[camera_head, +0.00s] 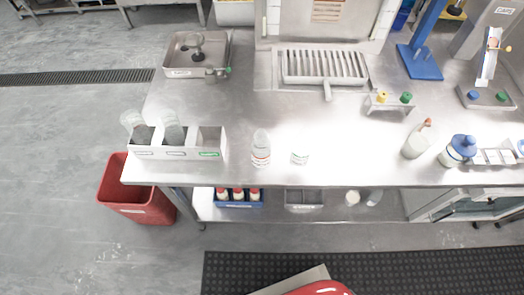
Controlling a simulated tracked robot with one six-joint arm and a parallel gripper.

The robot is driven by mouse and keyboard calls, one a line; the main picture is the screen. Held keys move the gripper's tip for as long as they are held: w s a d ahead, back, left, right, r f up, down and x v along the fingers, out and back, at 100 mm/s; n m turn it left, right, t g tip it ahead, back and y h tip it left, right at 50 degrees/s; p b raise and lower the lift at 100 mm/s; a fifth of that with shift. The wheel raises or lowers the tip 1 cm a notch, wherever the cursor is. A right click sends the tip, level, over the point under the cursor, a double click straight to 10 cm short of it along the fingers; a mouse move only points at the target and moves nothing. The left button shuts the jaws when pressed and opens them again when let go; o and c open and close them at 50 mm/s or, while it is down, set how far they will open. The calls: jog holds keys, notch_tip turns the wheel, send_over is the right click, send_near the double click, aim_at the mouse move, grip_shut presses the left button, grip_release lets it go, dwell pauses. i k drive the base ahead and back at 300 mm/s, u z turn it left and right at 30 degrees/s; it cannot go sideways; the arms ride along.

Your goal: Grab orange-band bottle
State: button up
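A clear, whitish bottle with an orange-red band (261,149) stands upright near the front edge of the steel table (290,120). A small clear item with green marking (300,158) sits just to its right. Nothing touches the banded bottle. My gripper is not in view; only a red and grey part, probably of my own body, shows at the bottom edge.
A white sectioned box (218,151) with two clear containers stands left. A whitish bottle with an orange-red tip (415,143) and a blue-capped jar (459,151) stand right. A red bin (135,195) is on the floor. A dark mat (380,274) lies in front.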

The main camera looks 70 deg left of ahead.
aim_at(261, 145)
jog(key=k, duration=1.7)
jog(key=u, duration=2)
jog(key=i, duration=0.85)
